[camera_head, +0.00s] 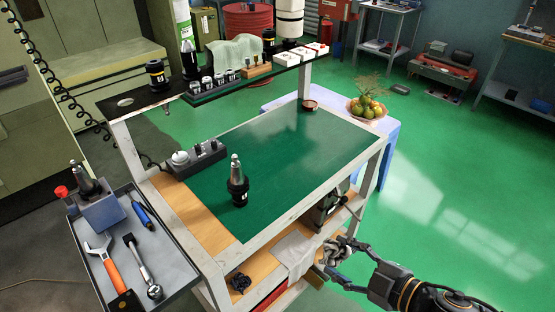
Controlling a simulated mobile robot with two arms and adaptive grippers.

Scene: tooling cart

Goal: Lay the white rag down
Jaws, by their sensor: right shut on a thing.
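The white rag (293,252) shows at the front of the cart's lower wooden shelf, below the green-topped surface. Its lower end hangs over the shelf's front edge. My right gripper (334,256) reaches in from the lower right and is at the rag's right side, shut on it. The exact place where the fingers pinch the cloth is small and hard to make out. My left gripper is out of view.
The cart's green mat (290,150) holds a black tool holder (237,187), a grey block (200,158) and a small brown dish (310,105). A side tray (178,262) holds wrenches. A dark part (241,283) lies on the lower shelf, left of the rag.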

